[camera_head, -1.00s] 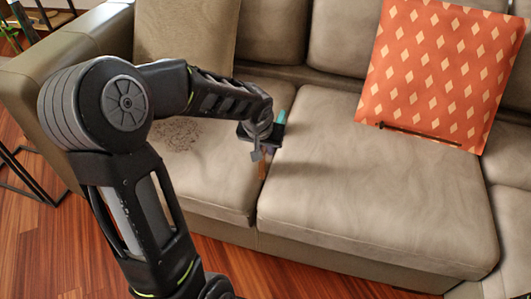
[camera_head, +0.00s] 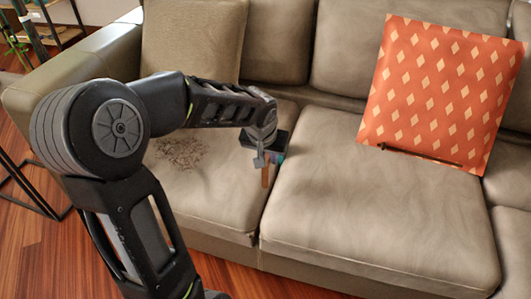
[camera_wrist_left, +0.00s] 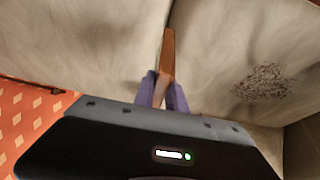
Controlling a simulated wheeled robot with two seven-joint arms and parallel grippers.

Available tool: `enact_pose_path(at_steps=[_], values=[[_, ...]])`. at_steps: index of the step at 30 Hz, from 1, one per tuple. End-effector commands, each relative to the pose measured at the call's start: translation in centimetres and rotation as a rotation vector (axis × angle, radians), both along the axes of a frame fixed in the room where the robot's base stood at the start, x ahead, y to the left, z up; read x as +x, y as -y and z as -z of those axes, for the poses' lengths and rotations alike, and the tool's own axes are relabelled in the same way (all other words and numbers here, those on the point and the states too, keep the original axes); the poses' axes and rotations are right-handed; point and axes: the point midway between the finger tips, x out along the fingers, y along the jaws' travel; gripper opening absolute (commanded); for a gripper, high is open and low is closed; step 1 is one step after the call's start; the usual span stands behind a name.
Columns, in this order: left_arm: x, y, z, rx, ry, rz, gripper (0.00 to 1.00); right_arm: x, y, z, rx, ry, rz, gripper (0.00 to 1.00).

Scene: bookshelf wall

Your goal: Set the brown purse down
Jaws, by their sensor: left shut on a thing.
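My left gripper (camera_head: 268,160) is over the seam between two seat cushions of the sofa, near the middle of the head view. It is shut on the brown purse (camera_head: 265,177), which shows as a narrow brown strip below the fingers. In the left wrist view, the purple fingers (camera_wrist_left: 162,91) close on the near end of the purse (camera_wrist_left: 167,55), and its far end lies along the line of the seam. I cannot tell whether the purse touches the cushions. My right gripper is in neither view.
The beige sofa (camera_head: 380,205) fills most of the head view. An orange diamond-patterned pillow (camera_head: 440,95) leans at the right, with a thin dark rod (camera_head: 420,158) at its lower edge. A dark scribbled patch (camera_head: 181,153) marks the left cushion.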

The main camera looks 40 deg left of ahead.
Motion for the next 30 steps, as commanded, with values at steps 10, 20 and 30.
enact_pose_path(at_steps=[10, 20, 30], values=[[1.1, 2.5, -5.7, -0.004, 0.003, 0.052, 0.0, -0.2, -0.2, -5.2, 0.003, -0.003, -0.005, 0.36], [3.3, 9.4, -18.4, -0.007, 0.003, 0.188, 0.0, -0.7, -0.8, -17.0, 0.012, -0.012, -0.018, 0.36], [4.2, 15.8, -28.6, -0.002, 0.001, 0.311, 0.0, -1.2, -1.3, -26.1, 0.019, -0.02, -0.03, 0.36]])
